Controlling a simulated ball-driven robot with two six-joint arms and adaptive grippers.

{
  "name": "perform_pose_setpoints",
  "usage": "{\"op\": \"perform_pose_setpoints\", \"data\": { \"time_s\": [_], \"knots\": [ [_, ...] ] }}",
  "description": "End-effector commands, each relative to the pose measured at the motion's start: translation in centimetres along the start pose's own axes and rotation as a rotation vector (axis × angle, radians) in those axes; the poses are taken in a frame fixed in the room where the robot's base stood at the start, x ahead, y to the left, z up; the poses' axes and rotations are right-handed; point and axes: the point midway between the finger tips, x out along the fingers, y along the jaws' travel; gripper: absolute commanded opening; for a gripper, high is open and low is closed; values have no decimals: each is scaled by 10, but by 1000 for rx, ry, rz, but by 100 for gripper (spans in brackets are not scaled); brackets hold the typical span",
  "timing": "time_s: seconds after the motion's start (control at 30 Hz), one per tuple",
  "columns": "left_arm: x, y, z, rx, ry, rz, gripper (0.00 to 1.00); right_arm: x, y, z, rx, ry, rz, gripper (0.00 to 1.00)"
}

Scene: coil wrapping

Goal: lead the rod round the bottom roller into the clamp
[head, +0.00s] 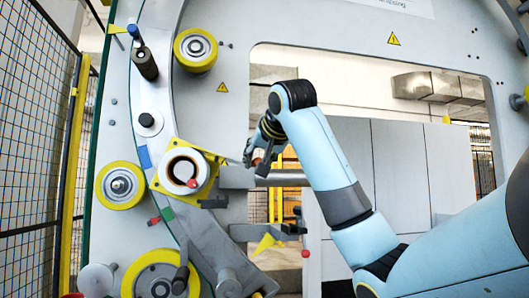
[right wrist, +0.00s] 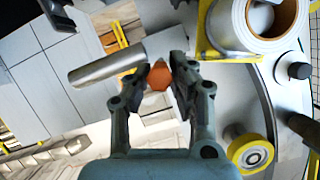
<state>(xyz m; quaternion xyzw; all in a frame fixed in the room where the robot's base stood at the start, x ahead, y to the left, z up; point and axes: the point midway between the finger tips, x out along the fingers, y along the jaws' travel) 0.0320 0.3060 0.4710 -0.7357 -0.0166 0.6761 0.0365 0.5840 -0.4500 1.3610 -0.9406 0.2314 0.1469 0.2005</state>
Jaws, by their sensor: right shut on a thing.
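My right gripper (head: 257,155) is in the middle of the head view, in front of the opening of the machine. In the right wrist view my right gripper (right wrist: 160,78) is shut on a short orange piece (right wrist: 159,75), seemingly the end of the rod. The rest of the rod is not clear. The bottom roller (head: 158,284), with a yellow rim, is at the lower left, well below and left of the gripper and partly cut off. I cannot tell for certain which part is the clamp. My left gripper is not in view.
A white coil (head: 184,170) on a yellow square plate is left of the gripper. A thick grey bar (head: 283,180) runs close below the gripper. Other yellow rollers (head: 120,186) (head: 196,49) sit on the machine. A black mesh fence (head: 35,130) stands at far left.

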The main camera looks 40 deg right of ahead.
Motion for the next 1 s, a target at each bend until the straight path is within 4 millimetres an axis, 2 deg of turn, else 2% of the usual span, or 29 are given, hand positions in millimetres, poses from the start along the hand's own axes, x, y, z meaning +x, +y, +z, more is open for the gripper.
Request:
{"op": "perform_pose_setpoints", "data": {
  "time_s": [1.0],
  "knots": [
    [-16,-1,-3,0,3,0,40,54,-40,41,2,-13,3,0]
  ]
}}
